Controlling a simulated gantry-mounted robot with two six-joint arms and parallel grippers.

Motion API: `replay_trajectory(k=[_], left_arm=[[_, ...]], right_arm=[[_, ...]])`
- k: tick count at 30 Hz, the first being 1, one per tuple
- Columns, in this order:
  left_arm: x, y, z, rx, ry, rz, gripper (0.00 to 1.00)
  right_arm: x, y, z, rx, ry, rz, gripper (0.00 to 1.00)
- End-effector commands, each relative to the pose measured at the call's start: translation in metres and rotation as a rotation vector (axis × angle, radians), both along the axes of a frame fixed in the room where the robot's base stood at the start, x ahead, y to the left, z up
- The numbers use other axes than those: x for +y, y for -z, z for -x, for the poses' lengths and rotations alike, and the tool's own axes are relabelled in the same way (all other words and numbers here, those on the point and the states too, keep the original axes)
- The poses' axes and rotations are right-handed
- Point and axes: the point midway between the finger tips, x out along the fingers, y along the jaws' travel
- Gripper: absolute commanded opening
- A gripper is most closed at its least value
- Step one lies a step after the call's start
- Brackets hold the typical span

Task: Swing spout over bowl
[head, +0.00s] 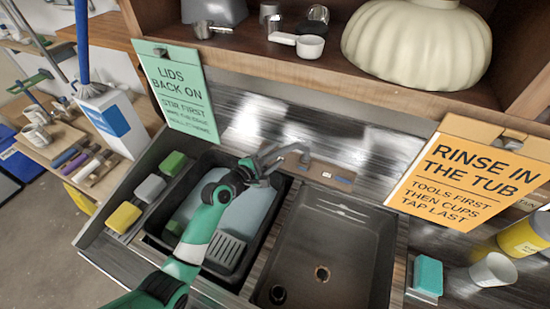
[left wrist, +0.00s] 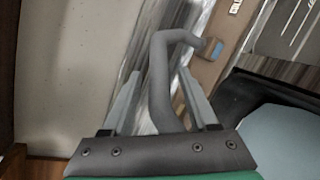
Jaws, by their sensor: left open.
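The grey tap spout (head: 288,148) rises from the ledge behind the sink and points left, towards the back of the black tub. In the left wrist view the bent spout (left wrist: 158,85) runs between my fingers. My left gripper (head: 264,170) is open, with a finger on each side of the spout (left wrist: 160,100); I cannot tell whether either finger touches it. The empty dark sink bowl (head: 345,240) lies to the right of the spout, with a drain in its floor. My right gripper is not in view.
The black tub (head: 158,236) holds pale blue water and a grey slotted piece (head: 225,250). Sponges (head: 125,217) lie along its left. A green sign (head: 178,90) and an orange sign (head: 470,170) hang at the sides. A shelf (head: 260,50) overhangs the back.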

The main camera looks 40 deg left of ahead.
Motion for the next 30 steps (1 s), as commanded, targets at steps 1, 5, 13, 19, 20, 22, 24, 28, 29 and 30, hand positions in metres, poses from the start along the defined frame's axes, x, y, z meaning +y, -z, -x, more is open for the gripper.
replay_trajectory(k=[1, 5, 13, 19, 20, 22, 24, 28, 29, 30], left_arm=[[-0.0001, 0.0014, -0.0041, 0.0, 0.001, -0.001, 0.59], [-0.0002, 0.0012, -0.007, 0.001, 0.001, -0.001, 0.59], [-0.0001, 0.0009, -0.0066, 0.001, 0.001, 0.0, 0.4], [0.0, 0.0009, -0.0065, 0.0, 0.0, 0.0, 0.04], [0.0, 0.0009, -0.0065, 0.001, 0.001, 0.0, 0.0], [0.0, 0.0009, -0.0065, 0.0, 0.0, 0.0, 0.0], [0.0001, 0.001, -0.0065, 0.0, 0.0, 0.0, 0.0], [0.0001, 0.001, -0.0065, 0.0, 0.0, 0.0, 0.0], [0.0001, 0.001, -0.0065, 0.0, 0.0, 0.0, 0.0], [0.0001, 0.001, -0.0065, 0.0, 0.0, 0.0, 0.0]], right_arm=[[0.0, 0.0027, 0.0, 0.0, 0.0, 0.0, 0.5], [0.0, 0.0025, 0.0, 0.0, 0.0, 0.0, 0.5], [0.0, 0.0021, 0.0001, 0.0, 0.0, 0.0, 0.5], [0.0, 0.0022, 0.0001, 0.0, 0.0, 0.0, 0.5], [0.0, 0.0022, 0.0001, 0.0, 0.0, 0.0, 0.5], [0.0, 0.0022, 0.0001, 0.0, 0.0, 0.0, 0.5], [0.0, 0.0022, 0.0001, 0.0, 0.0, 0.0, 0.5], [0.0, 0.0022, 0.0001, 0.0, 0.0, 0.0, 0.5], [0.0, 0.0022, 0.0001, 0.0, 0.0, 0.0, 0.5], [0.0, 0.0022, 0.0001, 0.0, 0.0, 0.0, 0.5]])
